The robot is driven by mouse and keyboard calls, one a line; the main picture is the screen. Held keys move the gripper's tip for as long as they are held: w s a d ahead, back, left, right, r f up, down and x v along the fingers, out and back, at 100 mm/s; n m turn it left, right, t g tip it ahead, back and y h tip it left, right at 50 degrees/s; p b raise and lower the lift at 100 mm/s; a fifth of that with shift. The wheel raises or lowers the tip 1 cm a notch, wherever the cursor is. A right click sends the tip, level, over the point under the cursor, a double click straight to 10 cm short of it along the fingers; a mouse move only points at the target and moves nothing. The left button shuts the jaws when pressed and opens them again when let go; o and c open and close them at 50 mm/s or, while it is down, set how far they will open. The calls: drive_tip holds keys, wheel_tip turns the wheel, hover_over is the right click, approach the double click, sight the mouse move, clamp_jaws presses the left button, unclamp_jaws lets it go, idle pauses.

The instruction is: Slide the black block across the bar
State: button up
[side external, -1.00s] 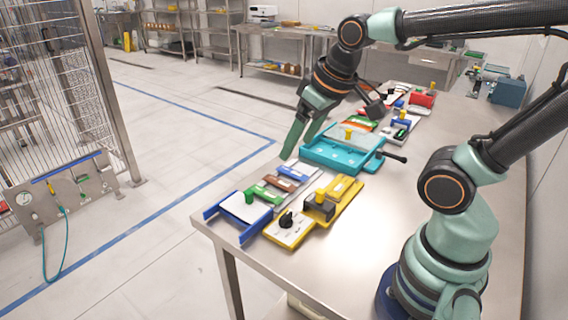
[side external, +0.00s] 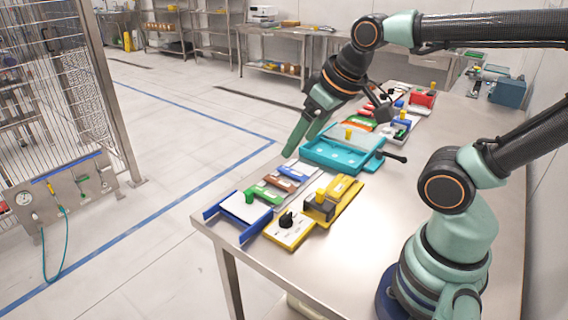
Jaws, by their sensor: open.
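A dark block (side external: 319,209) with a yellow knob on top sits on a yellow bar-like fixture (side external: 346,192) near the front of the table. The block is small in the picture, and how it meets the bar is hard to tell. My gripper (side external: 299,147) hangs pointing down, beyond the block and to the left of the teal tray. Its green fingers are parted, with nothing seen between them. The gripper is clear of the block.
A black knob (side external: 287,219) stands on a pale plate beside the block. A blue-sided tray (side external: 241,222) with a white plate and green piece lies left. A teal tray (side external: 340,158) with a black handle (side external: 396,157) lies behind.

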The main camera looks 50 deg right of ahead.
drive_tip(key=c, duration=0.4)
drive_tip(key=g, duration=0.6)
hover_over(321, 192)
wheel_tip(321, 192, down, 7)
drive_tip(key=shift+c, duration=0.2)
wheel_tip(321, 192, down, 12)
drive_tip(key=shift+f, duration=0.15)
clamp_jaws()
idle(0.8)
